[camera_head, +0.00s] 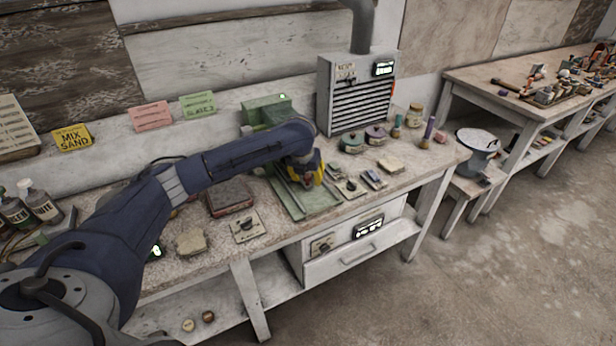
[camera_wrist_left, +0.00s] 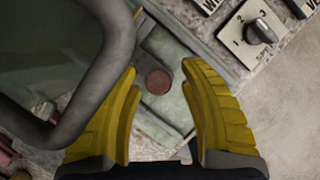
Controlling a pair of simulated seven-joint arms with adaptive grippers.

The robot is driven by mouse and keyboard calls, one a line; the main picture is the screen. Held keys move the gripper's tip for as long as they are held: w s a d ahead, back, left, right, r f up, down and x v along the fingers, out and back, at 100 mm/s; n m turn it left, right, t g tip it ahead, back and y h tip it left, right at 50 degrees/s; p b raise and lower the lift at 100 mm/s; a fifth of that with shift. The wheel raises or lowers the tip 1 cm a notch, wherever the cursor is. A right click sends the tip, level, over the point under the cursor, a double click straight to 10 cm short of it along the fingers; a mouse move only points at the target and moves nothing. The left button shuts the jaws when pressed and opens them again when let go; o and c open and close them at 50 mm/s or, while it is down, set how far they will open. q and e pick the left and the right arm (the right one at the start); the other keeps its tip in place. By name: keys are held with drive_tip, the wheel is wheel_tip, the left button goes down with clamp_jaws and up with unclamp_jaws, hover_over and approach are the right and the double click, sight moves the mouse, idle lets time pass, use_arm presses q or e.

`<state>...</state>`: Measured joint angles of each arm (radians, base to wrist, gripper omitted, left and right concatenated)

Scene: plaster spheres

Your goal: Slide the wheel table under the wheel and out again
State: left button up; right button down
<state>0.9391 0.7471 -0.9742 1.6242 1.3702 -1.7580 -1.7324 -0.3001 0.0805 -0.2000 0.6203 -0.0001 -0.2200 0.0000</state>
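The green grinding machine (camera_head: 265,110) stands at the back of the workbench. Its long pale green bed, which I take for the wheel table (camera_head: 312,205), runs from it toward the bench's front. My left gripper (camera_head: 312,178) is low over this bed, its yellow fingers pointing down. In the left wrist view the fingers (camera_wrist_left: 160,68) are apart, on either side of a reddish-brown round knob (camera_wrist_left: 159,81) on a pale green plate. Gaps show between the knob and both fingers. The wheel itself cannot be made out; my arm hides part of the machine. My right gripper is not in view.
A louvred grey box (camera_head: 357,92) with a duct stands behind the bed. Switch plates (camera_head: 350,186) and small pots (camera_head: 353,142) sit to its right. A dark red slab (camera_head: 230,197) lies to its left. A large grey curved part (camera_wrist_left: 110,50) is close beside the left finger.

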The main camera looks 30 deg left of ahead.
use_arm(q)
drive_tip(key=v, duration=1.2)
drive_tip(key=shift+d, duration=0.1)
drive_tip(key=shift+c, duration=0.5)
